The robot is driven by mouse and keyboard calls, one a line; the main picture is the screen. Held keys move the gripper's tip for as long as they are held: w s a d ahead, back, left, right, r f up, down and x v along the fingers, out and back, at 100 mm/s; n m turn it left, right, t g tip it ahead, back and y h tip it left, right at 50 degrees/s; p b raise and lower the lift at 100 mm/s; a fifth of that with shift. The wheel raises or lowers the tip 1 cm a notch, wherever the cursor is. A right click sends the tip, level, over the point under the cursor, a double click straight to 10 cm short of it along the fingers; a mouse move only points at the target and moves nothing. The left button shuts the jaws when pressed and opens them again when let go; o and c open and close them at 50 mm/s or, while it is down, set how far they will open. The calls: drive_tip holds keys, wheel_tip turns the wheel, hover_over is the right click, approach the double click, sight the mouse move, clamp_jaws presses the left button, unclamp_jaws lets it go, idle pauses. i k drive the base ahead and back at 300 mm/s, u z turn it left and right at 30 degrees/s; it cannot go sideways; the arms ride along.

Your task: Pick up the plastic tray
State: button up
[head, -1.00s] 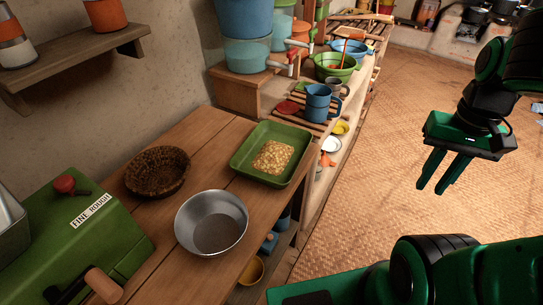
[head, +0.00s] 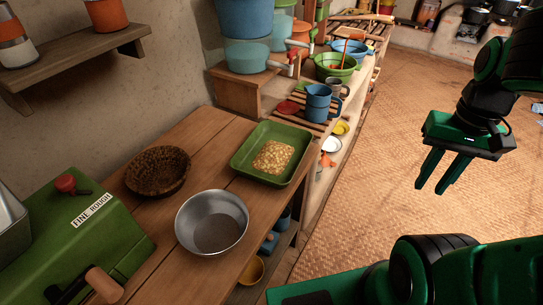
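The green plastic tray (head: 246,168) lies flat on the wooden table, near its far right corner. A patch of pale yellow grains (head: 273,157) lies in it. My gripper (head: 433,187) is at the right, in the air over the woven floor mat and well to the right of the tray. Its two fingers point down, spread apart with nothing between them.
A metal bowl (head: 212,222) and a woven basket (head: 157,171) stand on the wooden table (head: 188,132) left of the tray. A green machine (head: 80,240) is at the near left. A blue jug (head: 318,103) stands on the slatted shelf behind the tray. Open floor lies right.

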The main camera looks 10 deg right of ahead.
sight(272, 155)
drive_tip(key=u, duration=1.8)
drive_tip(key=k, duration=1.15)
drive_tip(key=z, duration=1.8)
drive_tip(key=i, duration=1)
